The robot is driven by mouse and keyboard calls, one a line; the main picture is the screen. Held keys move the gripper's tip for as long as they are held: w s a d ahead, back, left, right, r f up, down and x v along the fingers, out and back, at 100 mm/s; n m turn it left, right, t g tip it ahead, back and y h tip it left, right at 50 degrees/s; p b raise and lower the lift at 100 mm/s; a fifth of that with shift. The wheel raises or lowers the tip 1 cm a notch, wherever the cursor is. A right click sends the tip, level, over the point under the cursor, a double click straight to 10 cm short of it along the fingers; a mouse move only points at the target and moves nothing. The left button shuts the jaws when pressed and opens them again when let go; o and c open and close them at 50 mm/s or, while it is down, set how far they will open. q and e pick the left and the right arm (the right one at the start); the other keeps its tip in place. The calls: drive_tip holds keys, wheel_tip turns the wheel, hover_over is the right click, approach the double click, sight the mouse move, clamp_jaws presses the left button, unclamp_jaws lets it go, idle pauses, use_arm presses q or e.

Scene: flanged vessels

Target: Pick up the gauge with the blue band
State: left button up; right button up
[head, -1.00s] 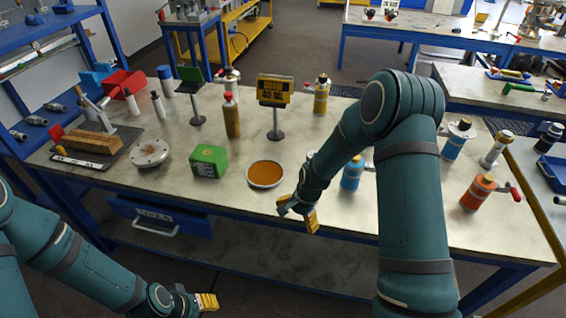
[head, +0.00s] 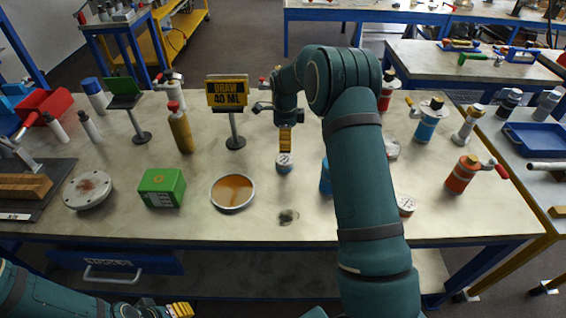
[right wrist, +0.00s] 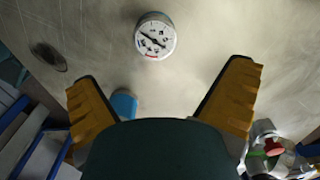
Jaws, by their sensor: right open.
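A small round gauge (head: 285,163) with a white dial and a bluish-grey side stands on the table, right of the dish. My right gripper (head: 286,142) hangs above and just behind the gauge in the head view. Its yellow fingers (right wrist: 163,100) are spread wide with nothing between them, and the gauge lies beyond the tips. My left gripper (head: 180,310) is low at the bottom edge, in front of the table, partly cut off.
A second gauge (head: 406,204), with a reddish-brown side, stands right of my right forearm. A blue cylinder (head: 326,177) is partly behind that forearm. A dish of amber liquid (head: 233,191), a green box (head: 162,187) and a sign (head: 228,93) stand left. A dark stain (head: 288,216) marks clear tabletop.

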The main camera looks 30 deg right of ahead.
sight(284, 158)
wheel_tip(284, 158, down, 4)
drive_tip(key=shift+f+b, duration=0.15)
drive_tip(key=shift+b, duration=0.15)
drive_tip(key=f, duration=0.1)
drive_tip(key=f+b, duration=0.1)
drive_tip(key=f, duration=0.2)
drive_tip(key=shift+s+a+f, duration=0.25)
drive_tip(key=shift+f, duration=0.4)
drive_tip(key=shift+r, duration=0.1)
drive_tip(key=c, duration=1.3)
drive_tip(key=shift+c, duration=0.2)
